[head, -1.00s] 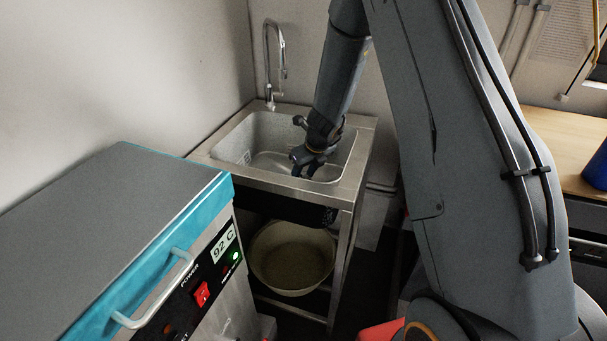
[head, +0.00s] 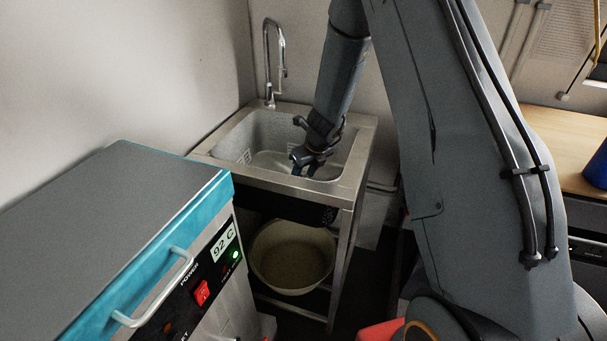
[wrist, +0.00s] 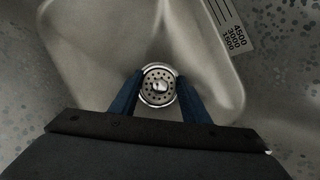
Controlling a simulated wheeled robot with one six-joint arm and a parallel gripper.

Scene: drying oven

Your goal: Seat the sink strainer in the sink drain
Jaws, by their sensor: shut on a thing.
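The sink strainer (wrist: 158,86) is a small round metal disc with a ring of holes and a bright centre knob. In the wrist view it sits between the two blue fingertips of my gripper (wrist: 160,80), which is shut on it. In the head view my gripper (head: 306,168) points down inside the sink (head: 232,133), near the front right part of the basin. The strainer is hidden there. A bright ring surrounds the strainer in the wrist view; I cannot tell whether it is its own rim or the drain. The drain is not clearly visible.
A faucet (head: 268,62) stands at the sink's back left. A drying oven (head: 130,210) with a teal edge is at the front left. A round basin (head: 292,262) sits under the sink. A wooden bench (head: 560,140) is at right.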

